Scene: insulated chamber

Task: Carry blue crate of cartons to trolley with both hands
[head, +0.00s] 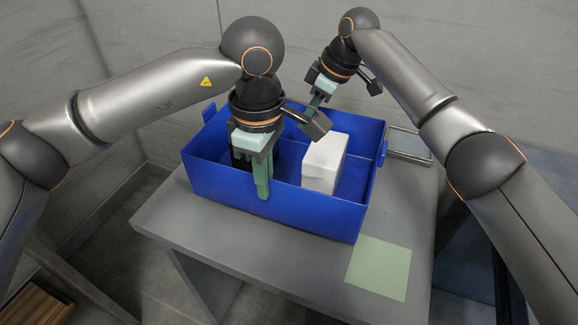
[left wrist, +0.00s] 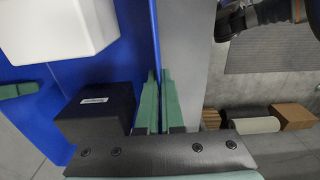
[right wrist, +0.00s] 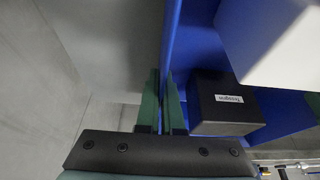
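The blue crate (head: 290,205) sits on a grey table (head: 220,235). Inside are a white carton (head: 324,162) and a black carton with a white label, clear in the left wrist view (left wrist: 97,108) and the right wrist view (right wrist: 222,105). My left gripper (head: 263,182) has its green fingers on either side of the crate's near wall, closed on it. My right gripper (head: 313,103) is at the far wall; the right wrist view shows its fingers closed on either side of that wall (right wrist: 171,45). In the head view the left gripper partly hides the black carton.
A pale green square (head: 379,268) lies on the table right of the crate. Grey walls stand close behind.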

